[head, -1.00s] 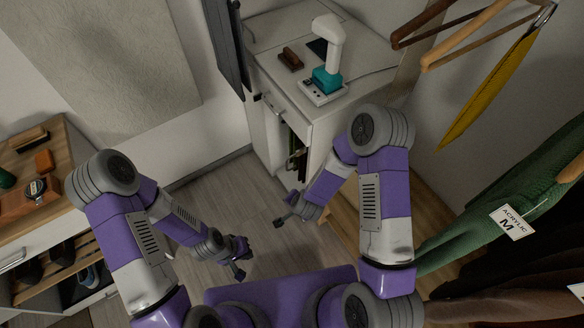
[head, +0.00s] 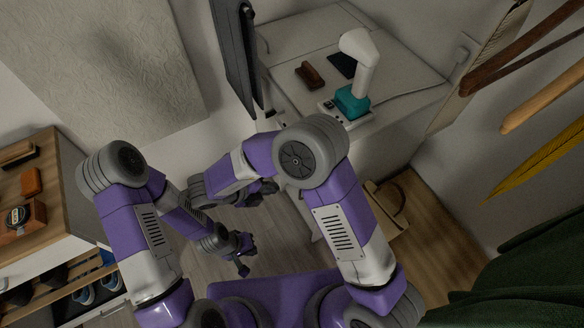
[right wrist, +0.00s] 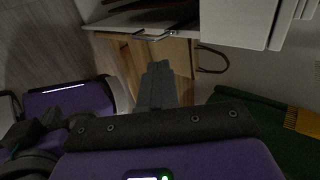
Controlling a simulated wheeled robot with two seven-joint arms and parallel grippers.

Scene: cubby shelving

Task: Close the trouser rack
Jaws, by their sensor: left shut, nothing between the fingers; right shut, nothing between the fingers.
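The white cabinet (head: 400,95) stands at the back, with its lower front largely hidden behind my right arm in the head view. In the right wrist view, a pale panel edge with a metal handle (right wrist: 166,35) shows at the top, beside the white cabinet body (right wrist: 235,22). This may be the trouser rack; I cannot tell how far it is out. My right gripper (head: 264,190) is shut and empty in front of the cabinet. Its closed fingers (right wrist: 157,82) point toward the handle, apparently short of it. My left gripper (head: 244,258) is shut and empty, lower, above the floor.
A steamer-like device (head: 354,90) and a brown brush (head: 309,75) sit on the cabinet top. A tan bag or box (head: 388,205) is on the floor at right. Clothes hang right; a shoe shelf (head: 70,275) is left.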

